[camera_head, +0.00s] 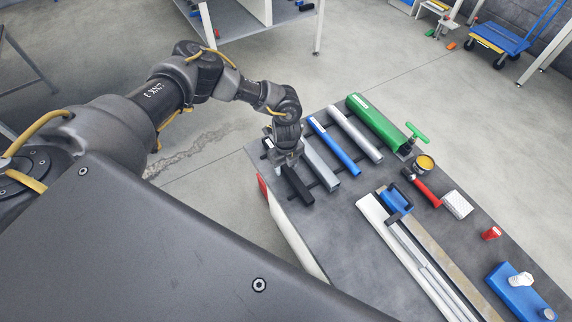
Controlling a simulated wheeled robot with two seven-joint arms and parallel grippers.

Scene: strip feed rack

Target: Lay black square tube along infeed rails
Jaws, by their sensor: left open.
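The black square tube (298,187) lies at the left end of a row of profiles on the dark table. My left gripper (288,161) is open, pointing down over the tube's middle part, and hides some of it. I cannot tell whether the fingers touch the tube. Long pale and grey parallel strips (420,262), which look like the infeed rails, lie on the right half of the table, with a blue piece (394,200) at their far end. My right gripper is out of view.
Beside the black tube lie a grey tube (321,166), a blue tube (334,146), a silver tube (356,134) and a green piece (376,123). A red-handled tool (426,192), yellow tin (424,163) and blue tray (516,290) are further right. Bare tabletop (338,225) lies before the rails.

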